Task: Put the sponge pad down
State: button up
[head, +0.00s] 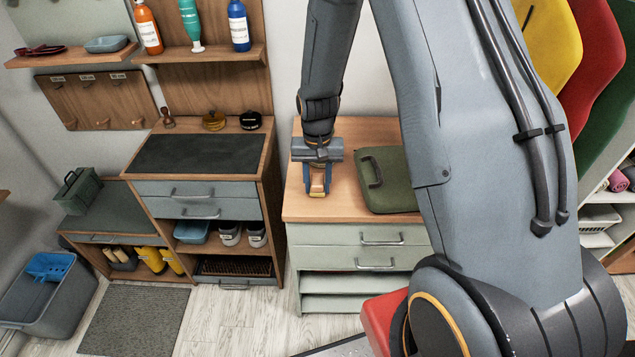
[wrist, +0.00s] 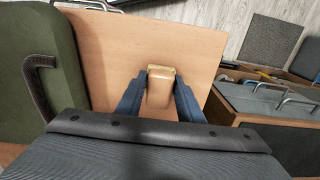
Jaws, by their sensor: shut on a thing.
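My gripper (head: 320,186) is over the wooden top of the drawer cabinet (head: 350,133), pointing down near its front left part. In the wrist view my gripper (wrist: 160,82) has its two blue fingers closed on the sides of a small tan block with a yellowish edge, the sponge pad (wrist: 160,92). In the head view the sponge pad (head: 318,187) shows only as a small tan piece between the fingers. It is at or just above the cabinet top; I cannot tell whether it touches.
A green case (head: 390,165) with a dark handle lies on the cabinet top, right of my gripper; it also fills the left of the wrist view (wrist: 35,80). A wooden workbench (head: 205,153) with a dark mat stands to the left. The cabinet top's front edge is close.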

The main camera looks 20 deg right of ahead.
aim_at(317, 181)
jog(key=shift+f, duration=0.1)
jog(key=o, duration=1)
notch_tip(317, 181, up, 12)
jog(key=b, duration=0.3)
jog(key=s+r+n+t, duration=0.1)
jog(key=s+r+n, duration=0.1)
jog(key=s, duration=1.4)
jog(key=shift+s+n, duration=0.4)
jog(key=shift+n, duration=0.4)
